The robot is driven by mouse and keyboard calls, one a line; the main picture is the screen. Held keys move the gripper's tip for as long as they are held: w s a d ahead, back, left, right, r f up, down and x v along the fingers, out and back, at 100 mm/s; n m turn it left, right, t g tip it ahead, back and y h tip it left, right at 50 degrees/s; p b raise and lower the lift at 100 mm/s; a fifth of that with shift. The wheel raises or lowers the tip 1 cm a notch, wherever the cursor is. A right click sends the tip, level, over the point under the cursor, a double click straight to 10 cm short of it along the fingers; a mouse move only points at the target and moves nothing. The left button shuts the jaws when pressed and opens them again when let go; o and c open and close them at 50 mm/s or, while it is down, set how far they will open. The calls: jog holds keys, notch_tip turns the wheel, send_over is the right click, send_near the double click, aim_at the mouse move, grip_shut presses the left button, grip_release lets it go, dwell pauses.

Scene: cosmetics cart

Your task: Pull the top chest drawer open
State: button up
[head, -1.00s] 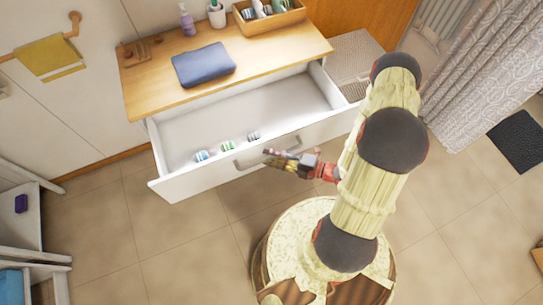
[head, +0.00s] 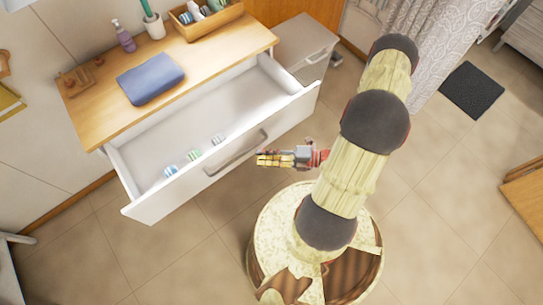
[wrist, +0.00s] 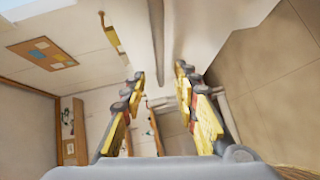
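The top chest drawer (head: 128,211) is white and stands well out from the chest under the wooden top (head: 215,62). Its long grey handle (head: 236,155) is on the front panel. Small striped items lie inside along the front: one blue (head: 171,170), one green (head: 194,155), one greyish (head: 218,139). My gripper (head: 262,159) is just in front of the drawer front, right of the handle's middle, and looks apart from it. In the wrist view its two yellow fingers (wrist: 159,76) are spread, with nothing seen held between them.
A folded blue towel (head: 150,78), a purple bottle (head: 124,37), a cup (head: 153,25) and a wooden box (head: 207,22) are on the chest top. A grey cabinet (head: 306,45) stands right of the chest.

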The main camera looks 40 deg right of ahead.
jog(key=shift+v, duration=1.25)
